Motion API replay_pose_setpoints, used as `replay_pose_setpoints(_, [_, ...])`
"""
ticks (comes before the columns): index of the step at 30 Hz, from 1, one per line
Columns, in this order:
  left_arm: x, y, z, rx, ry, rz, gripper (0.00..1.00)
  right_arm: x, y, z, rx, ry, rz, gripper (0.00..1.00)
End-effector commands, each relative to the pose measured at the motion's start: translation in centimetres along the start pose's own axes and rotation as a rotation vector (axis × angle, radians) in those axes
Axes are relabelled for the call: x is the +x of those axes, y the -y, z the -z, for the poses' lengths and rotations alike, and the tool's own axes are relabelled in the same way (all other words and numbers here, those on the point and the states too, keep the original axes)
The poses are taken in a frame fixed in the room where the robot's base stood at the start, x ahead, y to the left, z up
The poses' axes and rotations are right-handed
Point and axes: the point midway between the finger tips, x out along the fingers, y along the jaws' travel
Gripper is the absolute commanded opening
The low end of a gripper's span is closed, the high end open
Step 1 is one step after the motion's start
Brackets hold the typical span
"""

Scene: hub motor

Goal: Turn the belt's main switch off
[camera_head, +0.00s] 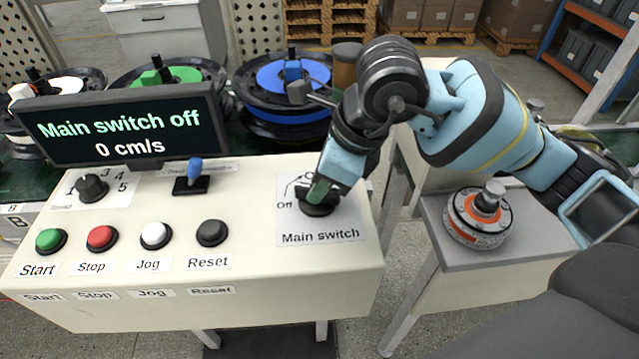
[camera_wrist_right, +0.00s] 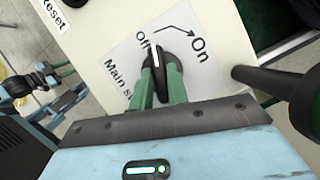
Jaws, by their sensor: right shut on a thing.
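The main switch (camera_head: 317,211) is a black rotary knob on the right of the cream control panel. My right gripper (camera_head: 319,190) reaches down onto it, with its green fingers shut on the knob. In the right wrist view, the fingers (camera_wrist_right: 160,88) stand on both sides of the knob (camera_wrist_right: 155,60), and its white mark points towards "Off". "On" is printed to the right. The display (camera_head: 122,127) reads "Main switch off" and "0 cm/s". Light-blue and dark parts at the left of the wrist view look like my left arm; its jaw state is unclear.
The panel (camera_head: 330,285) also carries a speed knob (camera_head: 92,187), a blue-tipped lever (camera_head: 193,172) and Start, Stop, Jog and Reset buttons. Spools stand behind it. To the right, a grey-topped table holds a round orange-and-metal part (camera_head: 477,218).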

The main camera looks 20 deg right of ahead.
Motion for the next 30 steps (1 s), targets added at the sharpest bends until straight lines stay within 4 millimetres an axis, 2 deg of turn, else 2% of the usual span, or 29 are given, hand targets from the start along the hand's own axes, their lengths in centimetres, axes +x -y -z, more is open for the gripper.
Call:
replay_pose_setpoints(13, [0.63,0.03,-0.63,-0.001,0.007,-0.001,0.36,0.08,0.18,0.0,-0.258,-0.002,-0.107,0.0])
replay_pose_setpoints(30, [0.8,0.13,-0.64,0.001,0.007,-0.001,0.36,0.05,0.19,0.01,-0.318,-0.003,-0.131,0.0])
